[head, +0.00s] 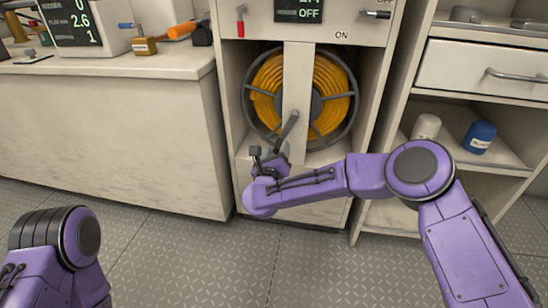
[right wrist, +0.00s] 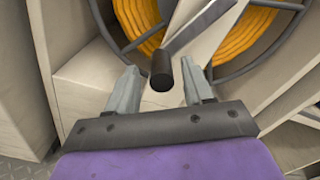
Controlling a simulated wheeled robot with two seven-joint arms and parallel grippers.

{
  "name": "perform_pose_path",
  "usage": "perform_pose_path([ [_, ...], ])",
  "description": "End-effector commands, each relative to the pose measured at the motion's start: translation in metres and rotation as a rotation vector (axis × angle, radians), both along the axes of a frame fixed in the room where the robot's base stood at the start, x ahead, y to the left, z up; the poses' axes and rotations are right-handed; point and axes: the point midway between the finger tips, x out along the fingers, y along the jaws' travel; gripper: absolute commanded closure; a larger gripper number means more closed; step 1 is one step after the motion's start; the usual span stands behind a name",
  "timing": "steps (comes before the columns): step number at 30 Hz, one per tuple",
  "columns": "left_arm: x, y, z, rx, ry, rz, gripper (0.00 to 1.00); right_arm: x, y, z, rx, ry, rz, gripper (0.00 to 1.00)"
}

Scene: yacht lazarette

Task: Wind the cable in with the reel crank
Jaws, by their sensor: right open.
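The cable reel (head: 338,76) stands in an open bay of the white cabinet, wound with orange cable (head: 268,82). The crank (head: 289,127) runs down and slightly left from the hub, in front of a white upright. In the right wrist view, the crank's grey arm (right wrist: 203,24) ends in a dark cylindrical handle (right wrist: 161,73). My right gripper (head: 268,157) is at the crank's lower end. Its two grey fingers are open, one on each side of the handle, with gaps showing. My left arm shows at lower left; its gripper is out of view.
A counter (head: 120,67) stands left. Shelves at right hold a blue container (head: 480,137) and a white one (head: 426,127). The floor in front is clear.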

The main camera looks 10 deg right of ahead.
Motion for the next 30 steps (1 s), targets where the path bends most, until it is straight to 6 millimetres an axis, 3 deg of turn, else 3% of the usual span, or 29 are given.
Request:
perform_pose_path([
  [6,0.003,0.002,0.022,0.012,-0.030,0.021,0.57,-0.049,0.021,0.005,-0.003,0.001,0.007,0.48],
  [12,0.004,0.002,0.028,0.014,-0.031,0.018,0.57,-0.081,0.032,0.003,-0.002,0.001,0.004,0.48],
  [23,0.004,0.002,0.028,0.013,-0.030,0.019,0.57,-0.087,0.033,-0.001,-0.004,0.004,0.003,0.48],
  [26,0.004,0.002,0.028,0.013,-0.030,0.019,0.57,-0.098,0.028,-0.031,-0.137,0.102,0.050,0.48],
  [29,0.004,0.002,0.028,0.013,-0.030,0.019,0.57,-0.140,0.006,-0.113,-0.513,0.378,0.204,0.48],
  [30,0.004,0.002,0.028,0.013,-0.030,0.019,0.57,-0.169,-0.010,-0.152,-0.703,0.520,0.297,0.48],
])
